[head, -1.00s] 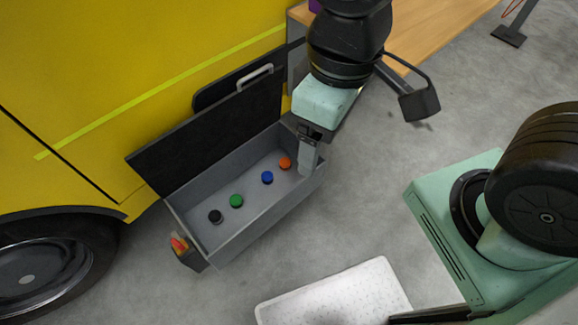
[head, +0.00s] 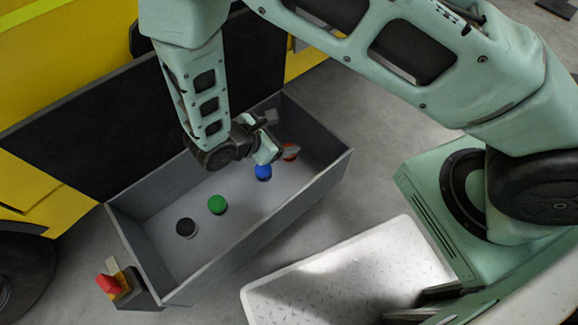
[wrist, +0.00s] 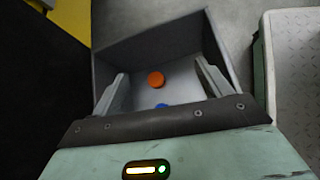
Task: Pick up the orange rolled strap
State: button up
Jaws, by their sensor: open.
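The orange rolled strap (head: 290,152) lies on the floor of the grey open box, near its far right end, and is partly hidden by my gripper in the head view. In the wrist view the orange strap (wrist: 156,79) shows whole, between my two fingers and beyond them. My gripper (head: 281,136) is open and empty, over the right part of the box. In the wrist view its fingers (wrist: 161,72) stand wide apart on either side of the strap. I cannot tell the exact height gap.
A blue roll (head: 263,172) lies close to the orange one; a green roll (head: 217,204) and a black roll (head: 186,228) lie further left. The grey box (head: 262,229) has raised walls and a dark upright lid (head: 90,130) behind it. A red-topped item (head: 108,284) sits at its left end.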

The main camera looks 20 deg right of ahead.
jog(key=w+f+n+t+b, duration=0.1)
jog(key=f+n+t+b, duration=0.1)
jog(key=f, duration=0.5)
jog(key=w+f+n+t+b, duration=0.1)
jog(key=f+n+t+b, duration=0.1)
jog(key=f, duration=0.5)
jog(key=w+f+n+t+b, duration=0.1)
jog(key=f+b, duration=0.3)
jog(key=f, duration=0.4)
jog(key=shift+w+d+n+t, duration=0.15)
jog(key=shift+w+n+t, duration=0.35)
jog(key=shift+n, duration=0.3)
jog(key=shift+w+d+f+b, duration=0.15)
jog(key=shift+w+d+b, duration=0.1)
jog(key=shift+b, duration=0.2)
jog(key=b+x, duration=0.3)
jog(key=x, duration=0.3)
jog(key=shift+s+b, duration=0.15)
jog(key=shift+b, duration=0.2)
jog(key=shift+w+d, duration=0.3)
jog(key=shift+d, duration=0.05)
jog(key=c, duration=1.2)
